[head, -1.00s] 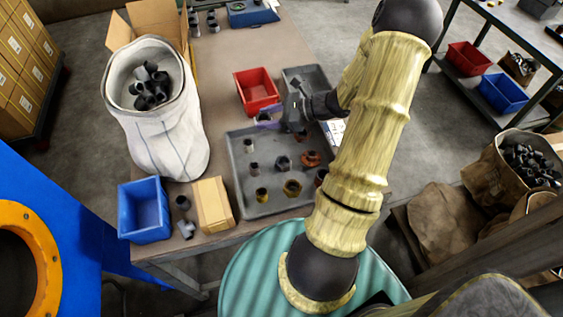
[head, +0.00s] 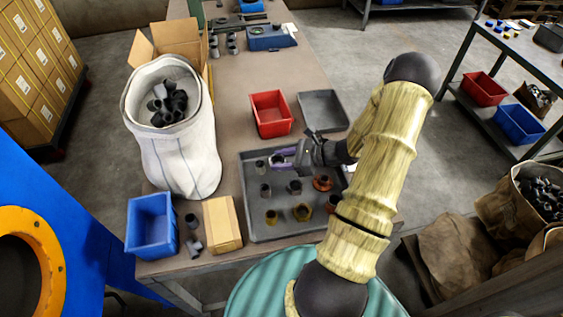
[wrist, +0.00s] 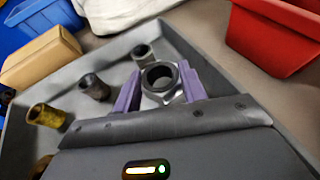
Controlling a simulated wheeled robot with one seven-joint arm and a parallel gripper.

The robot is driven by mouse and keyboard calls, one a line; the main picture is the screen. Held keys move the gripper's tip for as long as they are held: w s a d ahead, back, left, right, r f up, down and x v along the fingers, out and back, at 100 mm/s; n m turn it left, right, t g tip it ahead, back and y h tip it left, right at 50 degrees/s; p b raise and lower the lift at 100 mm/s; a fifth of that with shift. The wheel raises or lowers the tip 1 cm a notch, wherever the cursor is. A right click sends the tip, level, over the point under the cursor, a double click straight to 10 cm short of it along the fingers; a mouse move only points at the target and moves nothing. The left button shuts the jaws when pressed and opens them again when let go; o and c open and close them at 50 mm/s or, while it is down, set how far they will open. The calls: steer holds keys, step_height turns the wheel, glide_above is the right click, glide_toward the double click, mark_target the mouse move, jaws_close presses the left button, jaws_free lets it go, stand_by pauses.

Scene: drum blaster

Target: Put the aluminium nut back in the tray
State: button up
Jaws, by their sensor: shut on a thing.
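The aluminium nut (wrist: 161,84), a silvery-grey hexagonal ring, sits between the two purple fingers of my gripper (wrist: 158,88) in the wrist view. My gripper is shut on it. In the head view my gripper (head: 281,157) is over the far part of the large grey tray (head: 258,229). The nut is too small there to make out clearly. The tray holds several fittings, among them a brass-coloured nut (head: 302,212), a dark nut (head: 294,187) and a copper-coloured one (head: 322,183). I cannot tell whether the held nut touches the tray floor.
A red bin (head: 271,114) and an empty grey tray (head: 323,111) stand beyond the large tray. A cardboard box (head: 222,224), a blue bin (head: 151,226) and a white sack (head: 178,150) stand to its left. Loose fittings lie between the blue bin and the box.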

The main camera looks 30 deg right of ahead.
steer(key=shift+f, duration=0.6)
steer(key=shift+f, duration=0.1)
steer(key=o, duration=1)
steer(key=v, duration=1.2)
